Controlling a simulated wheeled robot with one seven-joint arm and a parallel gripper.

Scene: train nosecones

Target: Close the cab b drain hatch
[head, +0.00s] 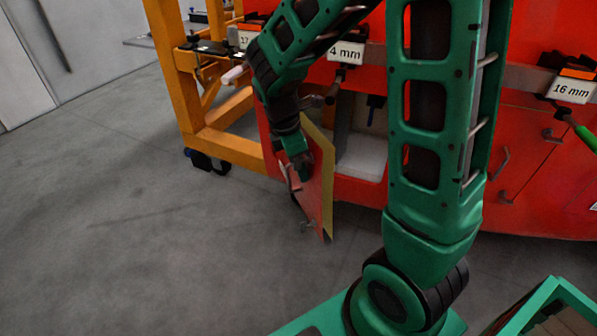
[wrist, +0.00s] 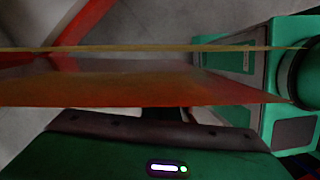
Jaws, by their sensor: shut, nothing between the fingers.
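A red hatch door (head: 319,185) with a yellow edge stands swung open from the red nosecone, at the left of the opening (head: 362,155) with a pale floor inside. No label naming it as the cab b drain hatch is readable. My gripper (head: 290,183) is shut and empty, close against the red outer face of the door; I cannot tell whether it touches. In the wrist view the door (wrist: 150,88) runs edge-on across the picture, just beyond the dark gripper body. The fingertips are not clear there.
A yellow frame on wheels (head: 230,148) stands left of the door. More red panels with handles (head: 503,160) lie to the right. The grey floor (head: 130,230) at left is clear.

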